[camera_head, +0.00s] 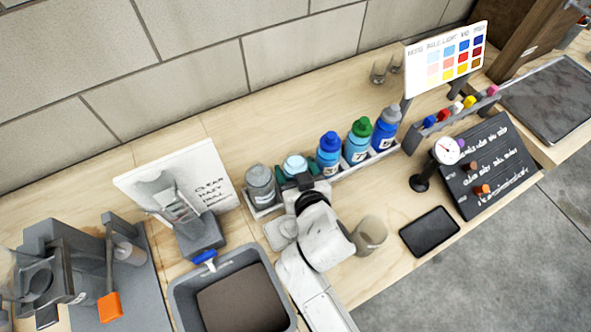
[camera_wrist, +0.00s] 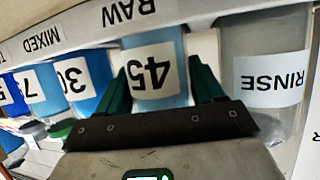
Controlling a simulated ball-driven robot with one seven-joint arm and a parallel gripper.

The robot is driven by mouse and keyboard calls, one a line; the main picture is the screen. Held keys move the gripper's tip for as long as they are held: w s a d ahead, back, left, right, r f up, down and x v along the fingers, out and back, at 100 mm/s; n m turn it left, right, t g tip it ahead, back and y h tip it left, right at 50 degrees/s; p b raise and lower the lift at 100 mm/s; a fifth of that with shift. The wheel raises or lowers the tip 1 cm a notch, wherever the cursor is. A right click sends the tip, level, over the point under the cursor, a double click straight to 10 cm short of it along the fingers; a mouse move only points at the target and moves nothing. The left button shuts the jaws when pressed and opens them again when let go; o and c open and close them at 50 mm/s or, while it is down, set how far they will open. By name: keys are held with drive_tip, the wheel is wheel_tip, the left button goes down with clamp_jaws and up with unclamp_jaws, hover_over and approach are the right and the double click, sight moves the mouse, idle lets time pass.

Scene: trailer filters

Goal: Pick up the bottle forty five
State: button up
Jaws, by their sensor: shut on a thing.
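The bottle forty five (camera_wrist: 150,90) is light blue with a white label reading 45, upside down in the wrist view. In the head view its pale blue cap (camera_head: 294,164) shows above my gripper (camera_head: 304,182), and my arm hides most of its body. In the wrist view the green fingers of my gripper (camera_wrist: 158,72) stand on both sides of the bottle, shut on it. The bottle stands in line with its neighbours at the rack (camera_head: 342,172). I cannot tell whether it is lifted off its base.
A grey RINSE bottle (camera_head: 260,184) is close on one side, a blue bottle (camera_head: 329,155) on the other. More bottles follow along the rack. A grey bin (camera_head: 180,290), a beaker (camera_head: 369,236) and a black tablet (camera_head: 429,231) stand nearer the front.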

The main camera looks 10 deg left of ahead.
sight(298, 170)
drive_tip(key=shift+r, duration=0.5)
wheel_tip(298, 170, up, 2)
drive_tip(key=shift+r, duration=0.1)
drive_tip(key=s+r, duration=0.2)
drive_tip(key=s+d+r, duration=0.1)
drive_tip(key=s+r, duration=0.1)
drive_tip(key=r, duration=0.1)
drive_tip(key=shift+s+r, duration=0.1)
drive_tip(key=shift+s, duration=0.15)
drive_tip(key=a+b+v, duration=0.1)
drive_tip(key=v, duration=0.9)
drive_tip(key=shift+s+a+r, duration=0.15)
drive_tip(key=shift+s+a, duration=0.05)
drive_tip(key=shift+s, duration=0.1)
